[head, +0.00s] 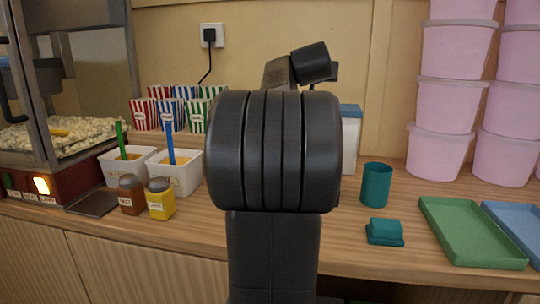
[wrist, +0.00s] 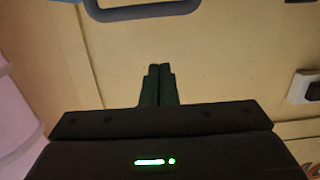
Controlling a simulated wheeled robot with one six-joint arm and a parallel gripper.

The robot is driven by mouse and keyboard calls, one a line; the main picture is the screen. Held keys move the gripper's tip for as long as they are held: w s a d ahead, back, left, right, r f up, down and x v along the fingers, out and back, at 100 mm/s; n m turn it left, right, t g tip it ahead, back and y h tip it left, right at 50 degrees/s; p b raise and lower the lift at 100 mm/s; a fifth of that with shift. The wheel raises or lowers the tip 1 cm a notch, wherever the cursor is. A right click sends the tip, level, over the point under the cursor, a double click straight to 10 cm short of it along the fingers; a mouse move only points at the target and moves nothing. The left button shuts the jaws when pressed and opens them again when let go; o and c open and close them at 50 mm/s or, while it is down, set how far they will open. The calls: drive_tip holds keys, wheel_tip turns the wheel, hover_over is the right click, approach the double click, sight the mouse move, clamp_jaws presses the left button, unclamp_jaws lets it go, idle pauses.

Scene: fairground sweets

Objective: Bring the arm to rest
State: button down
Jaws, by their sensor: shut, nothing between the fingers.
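My gripper (wrist: 158,72) shows in the wrist view with its two dark fingers together, shut and empty. It points toward the plain yellow wall (wrist: 215,45), with no object between the fingers. In the head view my dark arm stands folded upright in the middle of the picture, in front of the counter. The fingers cannot be made out in the head view.
The wooden counter (head: 340,235) carries a popcorn machine (head: 60,120), white tubs (head: 185,180), jars (head: 160,200), a teal cup (head: 376,185), a teal block (head: 384,232), a green tray (head: 470,235) and stacked pink tubs (head: 445,110). A wall socket (wrist: 304,88) is at right in the wrist view.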

drive_tip(key=shift+w+d+f+b, duration=0.1)
drive_tip(key=shift+w+f+b, duration=0.2)
drive_tip(key=shift+f+b, duration=0.15)
drive_tip(key=shift+w+f+b, duration=0.3)
drive_tip(key=shift+f+b, duration=0.05)
drive_tip(key=shift+f, duration=0.2)
drive_tip(key=shift+s+f+b, duration=0.2)
drive_tip(key=shift+f+b, duration=0.1)
drive_tip(key=shift+b, duration=0.1)
drive_tip(key=shift+s+f+b, duration=0.1)
drive_tip(key=shift+f+b, duration=0.45)
drive_tip(key=shift+f, duration=0.1)
drive_tip(key=shift+r, duration=0.15)
